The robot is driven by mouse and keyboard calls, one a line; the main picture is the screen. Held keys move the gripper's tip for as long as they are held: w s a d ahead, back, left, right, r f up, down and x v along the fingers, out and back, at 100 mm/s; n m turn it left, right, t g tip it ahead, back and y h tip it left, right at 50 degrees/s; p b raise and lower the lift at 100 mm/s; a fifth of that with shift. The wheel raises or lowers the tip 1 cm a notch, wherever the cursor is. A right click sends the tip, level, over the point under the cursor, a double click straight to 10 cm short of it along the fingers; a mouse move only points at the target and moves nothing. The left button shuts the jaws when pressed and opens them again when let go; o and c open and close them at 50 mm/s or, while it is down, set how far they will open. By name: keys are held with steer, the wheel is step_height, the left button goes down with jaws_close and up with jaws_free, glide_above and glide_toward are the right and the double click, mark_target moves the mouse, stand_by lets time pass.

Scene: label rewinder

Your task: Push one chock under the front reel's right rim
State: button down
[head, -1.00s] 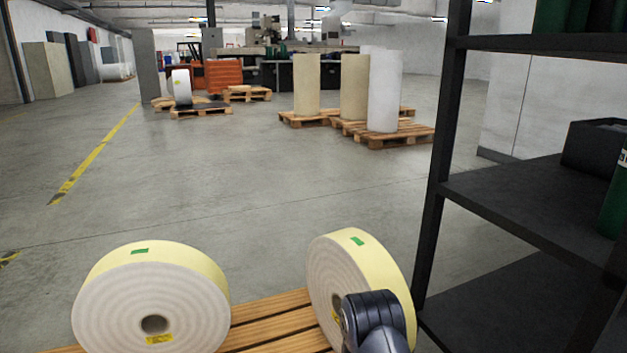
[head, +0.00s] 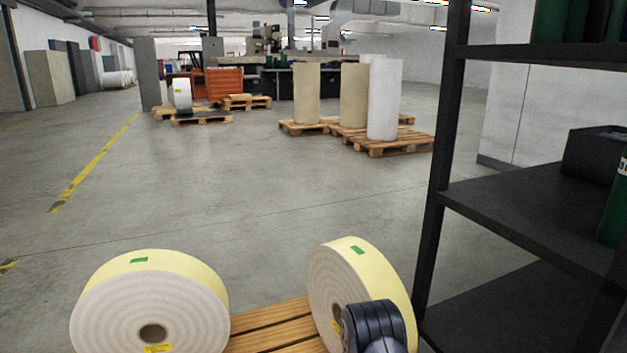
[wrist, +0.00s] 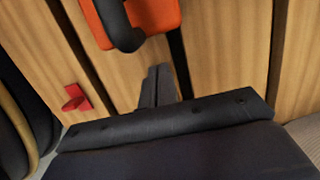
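Two cream paper reels stand on edge on a slatted wooden pallet (head: 275,322) in the head view: a left reel (head: 105,312) and a right reel (head: 328,277). I cannot tell which one is the front reel. My arm covers the lower part of the right reel, and my gripper is hidden there. In the wrist view a small red piece (wrist: 74,98), probably a chock, rests on the slats at left. My gripper (wrist: 158,72) points over the slats with its dark fingers together and nothing visible between them. The red piece is left of the fingers, apart from them.
An orange object with a black part (wrist: 155,14) lies on the slats ahead of the fingers. A dark curved shape (wrist: 18,115) edges the wrist view at left. A black shelf rack (head: 436,160) stands close right of the right reel. Open floor (head: 240,180) lies beyond.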

steer(key=shift+s+a, duration=0.5)
steer(key=shift+a, duration=0.75)
steer(key=shift+s+a, duration=0.55)
steer(key=shift+a, duration=0.65)
steer(key=shift+s+a, duration=0.5)
steer(key=shift+a, duration=0.75)
steer(key=shift+s+a, duration=0.1)
steer(key=shift+a, duration=0.1)
steer(key=shift+s+a+f, duration=0.1)
steer(key=shift+s+a, duration=0.2)
steer(key=shift+a, duration=0.1)
steer(key=shift+s+a+f, duration=0.1)
steer(key=shift+s+a, duration=0.25)
steer(key=shift+a, duration=0.1)
steer(key=shift+s+a, duration=0.25)
steer(key=shift+a, duration=0.4)
steer(key=shift+s+a, duration=0.25)
steer(key=shift+a, duration=0.35)
steer(key=shift+d, duration=0.1)
steer(key=shift+w+d+r+p, duration=0.15)
steer(key=shift+w+d+r, duration=0.25)
steer(key=shift+d, duration=0.2)
steer(key=shift+w+d+r+p, duration=0.15)
steer(key=shift+w+d+r, duration=0.1)
steer(key=shift+d+r, duration=0.25)
steer(key=shift+w+d+r+p, duration=0.15)
steer(key=shift+w+d+r, duration=0.2)
steer(key=shift+d, duration=0.3)
steer(key=shift+r+p, duration=2.65)
steer(key=shift+r, duration=1.3)
